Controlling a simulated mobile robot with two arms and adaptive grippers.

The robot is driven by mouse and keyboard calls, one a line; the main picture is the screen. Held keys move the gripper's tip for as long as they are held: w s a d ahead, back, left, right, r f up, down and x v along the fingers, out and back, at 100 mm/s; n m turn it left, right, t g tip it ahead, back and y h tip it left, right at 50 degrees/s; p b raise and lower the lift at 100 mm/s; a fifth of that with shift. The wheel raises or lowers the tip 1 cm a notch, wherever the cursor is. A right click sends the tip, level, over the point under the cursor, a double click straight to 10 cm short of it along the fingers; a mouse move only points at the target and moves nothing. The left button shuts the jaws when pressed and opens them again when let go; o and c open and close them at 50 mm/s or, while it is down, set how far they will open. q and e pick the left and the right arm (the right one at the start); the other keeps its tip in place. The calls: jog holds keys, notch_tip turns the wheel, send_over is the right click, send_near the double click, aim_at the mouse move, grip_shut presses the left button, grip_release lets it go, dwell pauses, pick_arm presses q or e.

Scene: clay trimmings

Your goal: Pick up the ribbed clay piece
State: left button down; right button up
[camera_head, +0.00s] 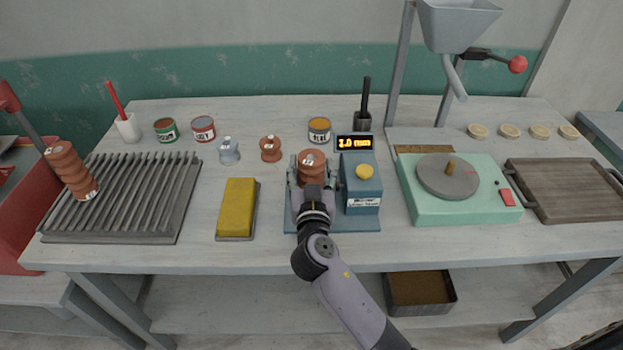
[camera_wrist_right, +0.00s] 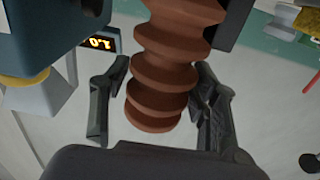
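A brown ribbed clay piece (camera_head: 312,163) stands on the blue-grey gauge base (camera_head: 292,222) beside a blue box with a lit display. It also shows large in the wrist view (camera_wrist_right: 165,72), upside down to the head view. My right gripper (camera_head: 312,184) is at the piece, with one finger on each side of it. In the wrist view the fingers (camera_wrist_right: 160,100) stand apart, with a narrow gap at the left finger; contact at the right one is unclear. My left gripper is not in view.
The blue display box (camera_head: 361,186) stands close to the right of the gripper. A yellow block (camera_head: 238,207) lies to the left, near the grey rack (camera_head: 110,238). Small spools (camera_head: 270,149) and tins (camera_head: 319,130) stand behind. A green turntable unit (camera_head: 430,208) is at right.

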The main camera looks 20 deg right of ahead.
jog(key=c, duration=1.2)
jog(key=shift+r, duration=0.15)
grip_shut()
jog(key=shift+s+r, duration=0.1)
